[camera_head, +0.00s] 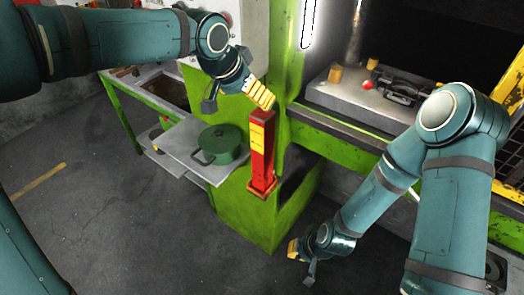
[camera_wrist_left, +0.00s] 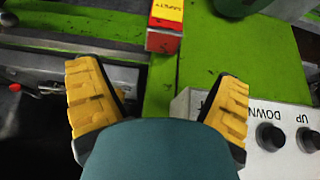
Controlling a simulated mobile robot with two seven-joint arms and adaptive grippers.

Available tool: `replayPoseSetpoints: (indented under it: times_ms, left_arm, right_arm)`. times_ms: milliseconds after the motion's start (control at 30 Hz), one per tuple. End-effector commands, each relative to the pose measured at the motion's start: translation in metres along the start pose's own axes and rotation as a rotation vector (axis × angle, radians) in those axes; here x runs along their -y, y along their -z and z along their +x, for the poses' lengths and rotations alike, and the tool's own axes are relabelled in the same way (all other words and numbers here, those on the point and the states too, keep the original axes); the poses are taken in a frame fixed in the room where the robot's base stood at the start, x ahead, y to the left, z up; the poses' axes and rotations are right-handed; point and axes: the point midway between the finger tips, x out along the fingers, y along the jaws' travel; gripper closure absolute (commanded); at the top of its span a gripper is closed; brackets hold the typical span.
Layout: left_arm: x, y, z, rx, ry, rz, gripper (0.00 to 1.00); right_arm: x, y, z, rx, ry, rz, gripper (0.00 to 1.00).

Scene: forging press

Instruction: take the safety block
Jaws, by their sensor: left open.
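The safety block (camera_head: 262,150) is a red upright post with a yellow label and a wider red foot, standing on the green press frame. In the left wrist view the block (camera_wrist_left: 164,28) shows its red and yellow end at the top, beyond the fingers. My left gripper (camera_head: 260,93), with yellow finger pads, is just above the block's top in the head view. In the wrist view the left gripper (camera_wrist_left: 158,78) is open with nothing between its fingers. My right gripper (camera_head: 297,254) hangs low near the floor, away from the block; its opening is unclear.
A green lidded pot (camera_head: 220,145) stands on a grey shelf (camera_head: 185,143) left of the block. The press bed (camera_head: 330,98) lies to the right behind the green column (camera_head: 286,45). A control box (camera_wrist_left: 270,135) with UP and DOWN buttons is near the left gripper.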

Motion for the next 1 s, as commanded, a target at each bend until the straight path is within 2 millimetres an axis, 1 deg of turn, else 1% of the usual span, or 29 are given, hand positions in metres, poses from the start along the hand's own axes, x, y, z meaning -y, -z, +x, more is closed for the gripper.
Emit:
replayPoseSetpoints:
  times_ms: [33, 67, 100, 167, 400, 500, 600, 767, 867, 1000]
  left_arm:
    - [0.000, 0.005, -0.011, -0.004, 0.014, 0.010, 0.08]
    - [0.001, 0.007, -0.014, -0.003, 0.019, 0.014, 0.08]
    - [0.001, 0.008, -0.015, -0.002, 0.023, 0.019, 0.08]
    - [0.001, 0.008, -0.010, 0.000, 0.025, 0.021, 0.08]
    - [0.001, 0.007, 0.036, 0.002, 0.022, 0.020, 0.08]
    - [0.002, 0.007, 0.052, 0.002, 0.022, 0.019, 0.08]
    - [0.002, 0.007, 0.063, 0.000, 0.023, 0.019, 0.08]
    - [0.003, 0.007, 0.071, 0.000, 0.024, 0.019, 0.08]
    - [0.004, 0.006, 0.082, 0.001, 0.021, 0.018, 0.08]
    - [0.005, 0.004, 0.103, 0.001, 0.022, 0.019, 0.08]
  right_arm:
    - [0.000, 0.000, -0.001, -0.001, 0.000, 0.000, 1.00]
    - [0.000, 0.000, -0.001, -0.001, 0.000, 0.000, 1.00]
    - [0.000, 0.000, -0.001, -0.001, 0.000, 0.001, 1.00]
    - [0.000, 0.000, 0.000, -0.001, 0.000, 0.001, 1.00]
    - [-0.002, 0.000, 0.005, -0.001, -0.001, 0.001, 1.00]
    - [-0.002, -0.001, 0.006, -0.001, -0.001, 0.001, 1.00]
    - [-0.002, -0.001, 0.007, -0.001, -0.002, 0.001, 1.00]
    - [-0.002, -0.001, 0.007, 0.000, -0.002, 0.000, 1.00]
    - [-0.003, -0.001, 0.008, 0.000, -0.002, 0.000, 1.00]
    - [-0.003, -0.001, 0.009, 0.000, -0.002, 0.000, 1.00]
